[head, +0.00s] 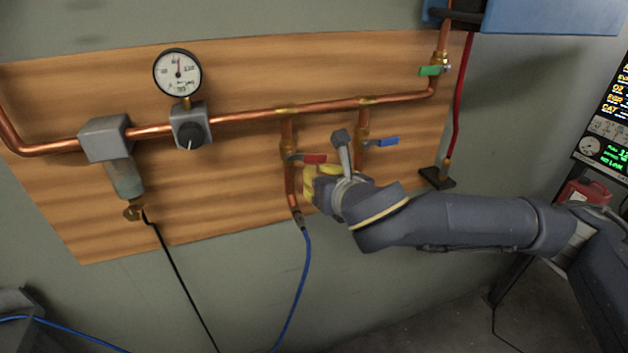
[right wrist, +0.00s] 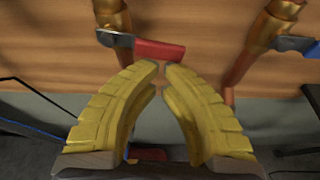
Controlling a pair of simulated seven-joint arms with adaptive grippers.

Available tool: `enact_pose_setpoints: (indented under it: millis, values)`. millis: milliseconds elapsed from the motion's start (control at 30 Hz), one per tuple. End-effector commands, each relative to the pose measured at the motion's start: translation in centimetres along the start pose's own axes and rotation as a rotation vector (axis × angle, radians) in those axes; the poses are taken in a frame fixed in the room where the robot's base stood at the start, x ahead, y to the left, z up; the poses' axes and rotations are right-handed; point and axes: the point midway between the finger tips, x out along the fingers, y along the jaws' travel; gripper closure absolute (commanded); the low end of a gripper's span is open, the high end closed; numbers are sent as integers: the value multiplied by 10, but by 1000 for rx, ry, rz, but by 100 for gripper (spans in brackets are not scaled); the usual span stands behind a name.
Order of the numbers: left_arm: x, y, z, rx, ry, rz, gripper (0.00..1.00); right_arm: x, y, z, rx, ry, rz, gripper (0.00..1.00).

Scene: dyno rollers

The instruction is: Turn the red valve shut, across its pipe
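The red valve handle (head: 312,159) sticks out to the right from its vertical copper pipe (head: 288,133), lying across it. In the right wrist view the red handle (right wrist: 160,50) is just beyond my fingertips. My right gripper (head: 312,183), with yellow fingers, is just below the handle in the head view. In the right wrist view the fingertips of this gripper (right wrist: 162,67) nearly meet, with nothing held between them. Whether a tip touches the handle I cannot tell. My left gripper is not in view.
A blue handle (head: 385,142) sits on the neighbouring pipe to the right, close to my right wrist. A green handle (head: 431,71) is higher at right. A gauge (head: 177,73), regulator (head: 190,125) and filter (head: 124,180) are at left. A blue hose (head: 299,270) hangs below.

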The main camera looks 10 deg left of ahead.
Motion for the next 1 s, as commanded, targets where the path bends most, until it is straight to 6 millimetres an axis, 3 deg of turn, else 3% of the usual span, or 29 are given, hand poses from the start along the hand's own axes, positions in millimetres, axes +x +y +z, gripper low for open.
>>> enact_pose_setpoints:
  millis: [400,1000]
  values:
    - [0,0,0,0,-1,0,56,-3,-4,9,-139,-4,-49,100]
    - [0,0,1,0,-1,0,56,-3,-4,8,-152,-1,-53,100]
